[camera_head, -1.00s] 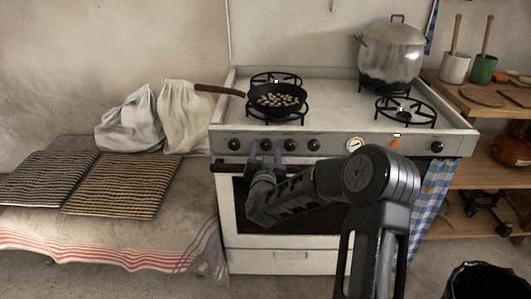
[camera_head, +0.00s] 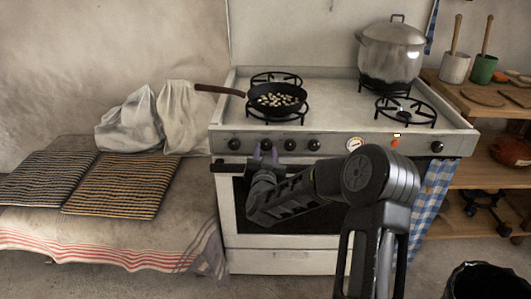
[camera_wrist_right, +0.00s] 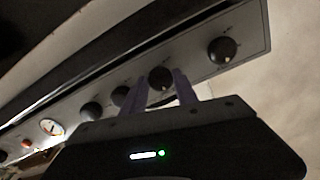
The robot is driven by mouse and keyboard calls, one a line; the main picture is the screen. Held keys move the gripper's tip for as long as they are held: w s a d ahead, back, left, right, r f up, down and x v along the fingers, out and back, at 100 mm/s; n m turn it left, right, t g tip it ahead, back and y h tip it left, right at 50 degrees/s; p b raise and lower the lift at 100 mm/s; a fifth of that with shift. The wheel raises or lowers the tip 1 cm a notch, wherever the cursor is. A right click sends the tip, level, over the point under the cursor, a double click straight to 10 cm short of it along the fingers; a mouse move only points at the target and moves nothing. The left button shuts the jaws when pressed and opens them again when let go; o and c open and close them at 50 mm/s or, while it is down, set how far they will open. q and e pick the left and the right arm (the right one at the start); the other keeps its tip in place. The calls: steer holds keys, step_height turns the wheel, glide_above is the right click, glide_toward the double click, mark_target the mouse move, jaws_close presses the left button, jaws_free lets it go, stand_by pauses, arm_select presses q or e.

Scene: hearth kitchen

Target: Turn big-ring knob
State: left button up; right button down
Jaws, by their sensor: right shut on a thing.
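The white stove's front panel (camera_head: 335,146) carries a row of dark round knobs. My right gripper (camera_head: 266,154) is at the second knob from the left (camera_head: 265,143), its fingers pointing up at the panel. In the right wrist view this knob (camera_wrist_right: 160,77) sits between the two purplish fingertips (camera_wrist_right: 161,82), and the gripper is shut on it. The leftmost knob (camera_head: 234,144) stands free beside it. The knob markings are too small to read, so its turn angle cannot be told. My left gripper is not in view.
A black pan (camera_head: 277,99) with pale pieces sits on the front left burner, its handle pointing left. A lidded metal pot (camera_head: 391,52) stands at the back right. The oven handle (camera_head: 226,167) runs below the knobs. A gauge (camera_head: 355,144) is farther right.

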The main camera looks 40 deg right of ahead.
steer(key=shift+n, duration=0.3)
steer(key=n, duration=0.2)
steer(key=shift+n+b, duration=0.3)
steer(key=shift+b, duration=0.05)
steer(key=n, duration=0.3)
steer(key=n+p, duration=0.1)
steer(key=n, duration=0.3)
steer(key=shift+s+d+r, duration=0.1)
steer(key=shift+d+n+p, duration=0.1)
steer(key=shift+n+p, duration=0.35)
steer(key=shift+n, duration=1.25)
steer(key=c, duration=0.9)
jaws_free()
steer(key=shift+c, duration=0.2)
